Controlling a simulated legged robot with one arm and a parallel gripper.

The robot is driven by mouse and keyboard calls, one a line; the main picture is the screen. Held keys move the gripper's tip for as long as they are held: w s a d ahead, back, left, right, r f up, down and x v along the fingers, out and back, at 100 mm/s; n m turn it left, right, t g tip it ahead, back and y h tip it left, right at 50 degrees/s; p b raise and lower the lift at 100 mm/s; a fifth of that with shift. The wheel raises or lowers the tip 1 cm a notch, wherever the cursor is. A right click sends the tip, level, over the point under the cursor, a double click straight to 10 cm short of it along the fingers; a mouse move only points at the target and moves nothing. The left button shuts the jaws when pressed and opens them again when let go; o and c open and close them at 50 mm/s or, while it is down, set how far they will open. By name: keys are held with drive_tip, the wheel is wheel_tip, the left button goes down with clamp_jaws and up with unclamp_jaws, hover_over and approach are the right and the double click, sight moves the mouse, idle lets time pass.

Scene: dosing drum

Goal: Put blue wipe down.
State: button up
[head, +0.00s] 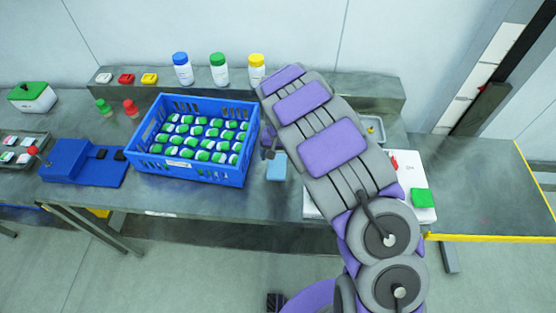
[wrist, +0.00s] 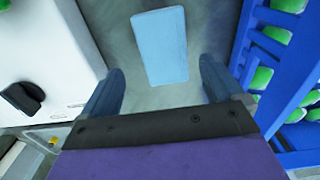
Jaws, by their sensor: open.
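The blue wipe (head: 277,167) is a flat light-blue rectangle. It lies on the grey bench between the blue crate and the white device. In the wrist view the wipe (wrist: 160,46) lies flat on the grey surface, ahead of my fingertips. My gripper (wrist: 160,88) is open, with one dark blue finger on each side and nothing between them. In the head view my gripper (head: 268,147) is just above the wipe's far end and mostly hidden by my arm.
The blue crate (head: 184,175) of green-and-white capped vials stands close on the left. In the wrist view its wall (wrist: 262,50) is near one finger. A white device (wrist: 50,60) with a black knob stands on the other side. Bottles (head: 219,70) stand on the back ledge.

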sight(279, 165)
wheel_tip(279, 165, up, 7)
drive_tip(key=shift+p, duration=0.3)
drive_tip(key=s+d+r+m, duration=0.1)
drive_tip(key=s+d+r, duration=1.3)
drive_tip(key=s, duration=0.1)
drive_tip(key=s+d+r+g, duration=0.1)
drive_tip(key=s, duration=1.1)
drive_tip(key=s+d+r+n, duration=0.1)
drive_tip(key=s+r, duration=0.1)
drive_tip(key=s, duration=1)
drive_tip(key=shift+s+d+r+g, duration=0.15)
drive_tip(key=shift+s+d+g, duration=0.05)
drive_tip(key=shift+s+g, duration=0.2)
